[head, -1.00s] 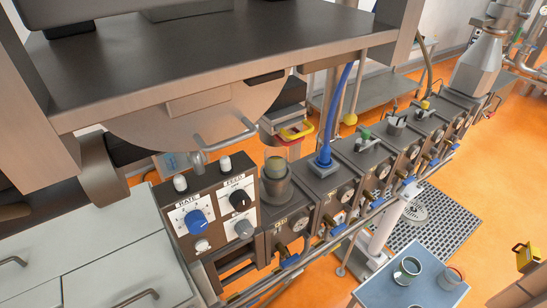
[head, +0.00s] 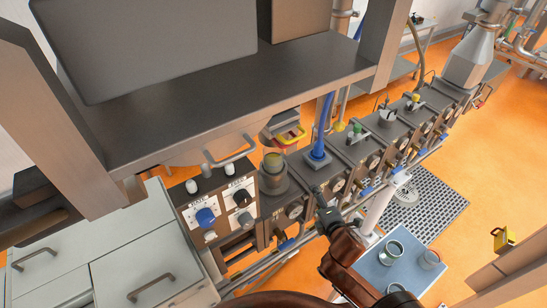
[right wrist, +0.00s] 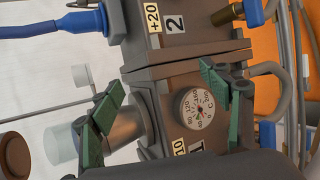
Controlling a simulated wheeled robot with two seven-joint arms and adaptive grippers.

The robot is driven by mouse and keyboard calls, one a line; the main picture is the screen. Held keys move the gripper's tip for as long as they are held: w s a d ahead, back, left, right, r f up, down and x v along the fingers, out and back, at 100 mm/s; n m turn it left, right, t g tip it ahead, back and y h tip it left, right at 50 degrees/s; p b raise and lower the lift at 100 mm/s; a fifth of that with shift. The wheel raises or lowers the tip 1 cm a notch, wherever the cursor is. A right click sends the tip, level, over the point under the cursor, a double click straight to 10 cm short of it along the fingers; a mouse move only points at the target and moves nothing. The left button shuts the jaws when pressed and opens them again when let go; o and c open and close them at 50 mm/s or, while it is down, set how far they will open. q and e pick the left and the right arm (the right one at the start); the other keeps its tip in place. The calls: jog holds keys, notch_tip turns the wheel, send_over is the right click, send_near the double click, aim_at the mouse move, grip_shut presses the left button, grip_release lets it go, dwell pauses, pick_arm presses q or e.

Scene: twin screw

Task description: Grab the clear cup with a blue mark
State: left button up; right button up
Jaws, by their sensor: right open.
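A small clear-looking cup (head: 273,162) with a yellowish tint sits in the grey round port on top of the machine row. In the right wrist view a pale, bluish translucent cup (right wrist: 62,146) stands beside a metal cylinder, partly behind a green finger. I cannot make out a blue mark. Another clear cup (head: 430,259) stands on the blue-grey table. My right gripper (head: 319,192) is open and empty, in front of the machine row, right of the port. Its green fingers (right wrist: 160,80) are spread over the machine's front. My left gripper is not in view.
The blue-grey table (head: 362,270) also holds a metallic-looking cup (head: 391,251); my arm partly hides another. A control panel (head: 222,205) stands left of the port. A dark shelf (head: 200,110) overhangs it. A blue hose (head: 326,125) rises behind.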

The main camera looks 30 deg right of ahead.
aim_at(279, 158)
jog(key=w+a+r+n+t+y, duration=0.1)
jog(key=w+a+r+n+y, duration=0.1)
jog(key=r+n, duration=0.3)
jog(key=w+a+r+n+t+y, duration=0.1)
jog(key=w+a+r+n+t, duration=0.1)
jog(key=r+n, duration=0.3)
jog(key=w+a+r+n+t+y, duration=0.2)
jog(key=w+a+r+n, duration=0.1)
jog(key=n, duration=0.6)
jog(key=shift+w+a+r+y, duration=0.2)
jog(key=shift+a+r, duration=0.15)
jog(key=shift+r, duration=0.2)
jog(key=shift+w+a+r+y, duration=0.15)
jog(key=shift+a+r, duration=0.15)
jog(key=shift+r, duration=0.25)
jog(key=shift+w+a+r+n+t, duration=0.2)
jog(key=shift+n+t, duration=0.1)
jog(key=shift+n, duration=0.1)
jog(key=w+p, duration=0.1)
jog(key=w, duration=0.1)
jog(key=w+a+p, duration=0.1)
jog(key=w, duration=0.1)
jog(key=w+p, duration=0.1)
jog(key=w, duration=0.1)
jog(key=shift+w+a+r, duration=0.25)
jog(key=shift+w+r, duration=0.05)
jog(key=shift+r, duration=0.05)
jog(key=shift+w+f, duration=0.2)
jog(key=shift+w, duration=0.25)
jog(key=shift+s, duration=0.1)
